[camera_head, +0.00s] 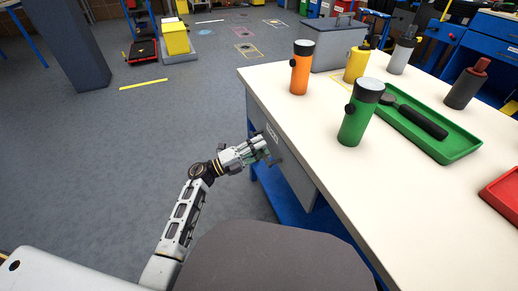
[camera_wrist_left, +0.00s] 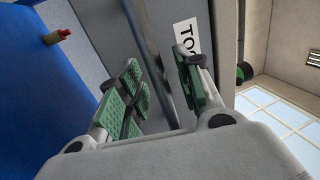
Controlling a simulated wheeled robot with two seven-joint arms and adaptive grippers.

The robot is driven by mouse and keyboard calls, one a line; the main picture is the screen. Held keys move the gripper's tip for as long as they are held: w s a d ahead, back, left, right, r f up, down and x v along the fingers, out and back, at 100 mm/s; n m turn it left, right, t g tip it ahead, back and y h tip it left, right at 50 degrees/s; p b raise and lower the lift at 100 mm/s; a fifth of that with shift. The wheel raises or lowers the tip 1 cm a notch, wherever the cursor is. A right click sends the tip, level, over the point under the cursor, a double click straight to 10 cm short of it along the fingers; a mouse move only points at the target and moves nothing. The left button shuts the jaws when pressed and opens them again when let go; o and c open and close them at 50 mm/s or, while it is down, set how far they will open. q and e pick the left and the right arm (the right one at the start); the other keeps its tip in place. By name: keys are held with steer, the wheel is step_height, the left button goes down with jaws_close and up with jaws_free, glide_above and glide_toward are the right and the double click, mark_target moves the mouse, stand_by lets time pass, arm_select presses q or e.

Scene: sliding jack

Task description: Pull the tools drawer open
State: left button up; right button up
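The tools drawer (camera_head: 286,150) is a grey front under the white workbench top, and it looks shut. Its white label (camera_wrist_left: 187,38) shows the letters "TOO" in the left wrist view, partly covered by a finger. My left gripper (camera_head: 265,151) is at the drawer front, just below the bench edge. In the left wrist view my left gripper (camera_wrist_left: 160,88) is open, with its green-padded fingers apart. A grey bar (camera_wrist_left: 152,50), which looks like the drawer handle, runs between the fingers; I cannot tell whether they touch it. My right gripper is not in view.
On the bench top (camera_head: 330,180) stand an orange flashlight (camera_head: 300,70), a green flashlight (camera_head: 358,115) and a grey toolbox (camera_head: 335,42). A green tray (camera_head: 455,145) holds a dark tool. The grey floor left of the bench is clear near the drawer.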

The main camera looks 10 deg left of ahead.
arm_select(q)
jaws_close()
stand_by(0.3)
steer(key=shift+a, duration=0.1)
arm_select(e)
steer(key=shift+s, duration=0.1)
